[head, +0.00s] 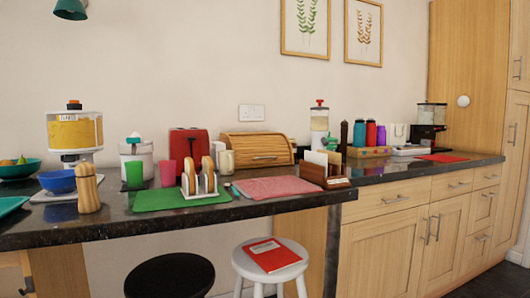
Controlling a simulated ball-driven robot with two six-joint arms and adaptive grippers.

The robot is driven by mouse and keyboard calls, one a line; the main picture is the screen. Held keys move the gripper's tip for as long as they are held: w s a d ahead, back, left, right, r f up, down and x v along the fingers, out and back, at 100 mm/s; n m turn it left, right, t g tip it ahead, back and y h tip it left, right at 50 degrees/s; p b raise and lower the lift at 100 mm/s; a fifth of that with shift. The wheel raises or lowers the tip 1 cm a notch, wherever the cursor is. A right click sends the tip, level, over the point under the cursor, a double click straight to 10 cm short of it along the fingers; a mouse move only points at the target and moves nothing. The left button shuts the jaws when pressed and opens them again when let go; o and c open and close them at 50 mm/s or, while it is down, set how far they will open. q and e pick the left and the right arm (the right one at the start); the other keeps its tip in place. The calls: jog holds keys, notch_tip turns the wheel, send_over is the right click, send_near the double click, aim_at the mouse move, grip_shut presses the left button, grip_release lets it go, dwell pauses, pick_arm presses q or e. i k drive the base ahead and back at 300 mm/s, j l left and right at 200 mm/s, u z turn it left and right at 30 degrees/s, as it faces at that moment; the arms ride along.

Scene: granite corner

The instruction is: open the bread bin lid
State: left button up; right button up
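The bread bin (257,150) is a wooden box with a ribbed, rounded roll-top lid, standing against the wall on the dark granite counter. Its lid looks closed, with a metal handle (265,157) low on the front. A pale jar partly covers its left end. Neither of my grippers shows in the head view.
In front of the bin lie a pink cloth (278,187) and a toast rack (199,183) on a green mat (160,199). A red toaster (188,146) stands to its left, a wooden napkin holder (325,172) to its right. A white stool (270,262) and black stool (170,276) stand below.

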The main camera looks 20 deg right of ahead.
aim_at(254, 147)
jog(key=i+l, duration=0.1)
jog(key=i, duration=0.35)
jog(key=i+l+u, duration=0.15)
jog(key=i, duration=0.25)
